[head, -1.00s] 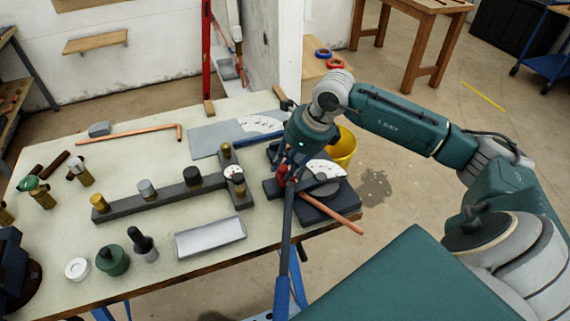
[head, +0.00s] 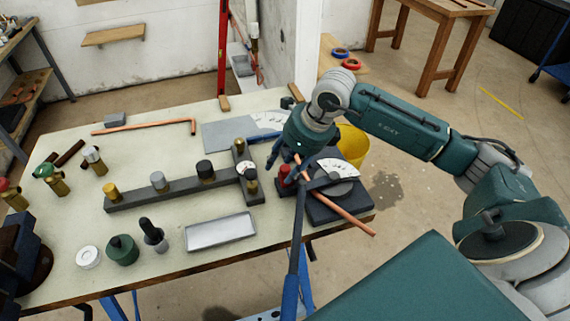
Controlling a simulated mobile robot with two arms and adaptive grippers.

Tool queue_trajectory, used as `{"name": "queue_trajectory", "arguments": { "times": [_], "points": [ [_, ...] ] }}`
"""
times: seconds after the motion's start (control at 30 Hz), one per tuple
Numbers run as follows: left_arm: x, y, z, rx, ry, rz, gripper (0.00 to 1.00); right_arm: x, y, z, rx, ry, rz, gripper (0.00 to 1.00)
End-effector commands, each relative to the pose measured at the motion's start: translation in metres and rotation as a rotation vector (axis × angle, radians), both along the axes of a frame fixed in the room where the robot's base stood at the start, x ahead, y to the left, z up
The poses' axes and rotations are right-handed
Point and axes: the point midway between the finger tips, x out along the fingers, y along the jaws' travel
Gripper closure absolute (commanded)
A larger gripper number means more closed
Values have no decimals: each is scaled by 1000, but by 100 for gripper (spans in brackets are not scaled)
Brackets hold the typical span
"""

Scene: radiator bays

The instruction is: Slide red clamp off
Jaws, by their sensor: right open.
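The red clamp (head: 287,173) is a small upright red piece on the dark pipe bender (head: 338,203) at the bench's right end. A copper pipe (head: 345,214) runs across the bender, its lower right end past the bench edge. The bender's long lever (head: 296,235) with a blue handle points toward me. My right gripper (head: 283,158) is open just above the red clamp, with fingers pointing down and left. I cannot tell whether a finger touches the clamp. The wrist hides part of the bender behind it. My left gripper is not in view.
A dark rail with several fittings (head: 180,189) lies left of the bender. A grey tray (head: 220,232) is in front of it. A yellow bucket (head: 354,146) stands behind the bender. A bent copper pipe (head: 150,125) lies at the back. The bench between them is partly clear.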

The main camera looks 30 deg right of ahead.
Motion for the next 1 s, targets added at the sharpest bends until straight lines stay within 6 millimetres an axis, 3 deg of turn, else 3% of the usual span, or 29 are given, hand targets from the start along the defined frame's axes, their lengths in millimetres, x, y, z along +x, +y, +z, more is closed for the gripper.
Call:
{"name": "queue_trajectory", "arguments": {
  "times": [0.17,0.5,0.7,1.0],
  "points": [
    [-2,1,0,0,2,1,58,-3,-3,11,-2,-1,-1,58],
    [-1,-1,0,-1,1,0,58,-24,-16,76,-3,-4,0,58],
    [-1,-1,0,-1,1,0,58,-34,-20,103,-1,-2,1,58],
    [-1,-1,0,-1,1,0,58,-38,-22,111,-1,0,2,58]
  ]
}}
